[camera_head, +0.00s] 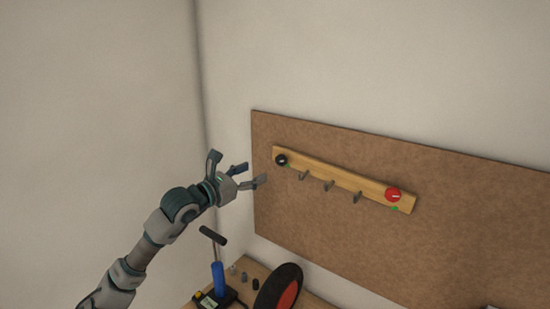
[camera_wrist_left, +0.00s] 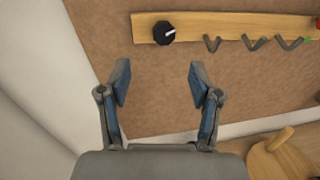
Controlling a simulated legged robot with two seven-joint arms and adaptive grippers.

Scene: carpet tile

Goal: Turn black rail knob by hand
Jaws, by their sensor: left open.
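The black knob (camera_head: 281,160) sits at the left end of a wooden rail (camera_head: 340,178) on a brown board. In the left wrist view the black knob (camera_wrist_left: 163,33) has a white pointer line aimed to the right and slightly up. My left gripper (camera_head: 249,174) is open and empty, just left of and below the knob, not touching it. In the left wrist view the open fingers (camera_wrist_left: 160,83) point toward the board, with the knob beyond the gap between them. My right gripper is not in view.
A red knob (camera_head: 393,194) is at the rail's right end, with several hooks (camera_head: 329,186) between. The brown board (camera_head: 450,220) is on the wall. Below, a bench holds a black-and-red wheel (camera_head: 278,289) and a blue-handled tool (camera_head: 218,280). The wall at left is bare.

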